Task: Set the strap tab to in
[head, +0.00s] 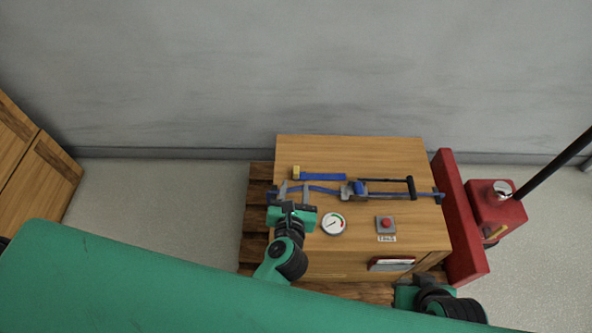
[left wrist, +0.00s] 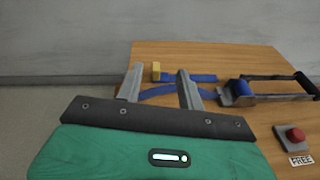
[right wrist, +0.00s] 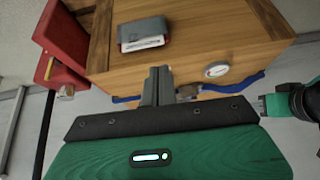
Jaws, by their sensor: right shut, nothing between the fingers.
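The yellow strap tab (head: 296,172) sits at the left end of a short blue strap piece (head: 323,177) on top of the wooden crate. A longer blue strap (head: 322,189) runs across the crate into a ratchet buckle (head: 348,191) with a black-ended handle (head: 411,188). My left gripper (head: 294,190) is open, its fingers apart just in front of the tab. In the left wrist view the tab (left wrist: 156,72) shows beyond and between the two fingers, and nothing is held. My right gripper (right wrist: 158,75) is shut and empty, near the crate's front side.
The wooden crate (head: 300,148) stands on a pallet (head: 256,220). On it are a round gauge (head: 334,224) and a red button box (head: 386,223) labelled FREE. A document pouch (head: 391,264) is on its front. A red pallet jack (head: 460,225) stands at right; a grey wall (head: 300,80) is behind.

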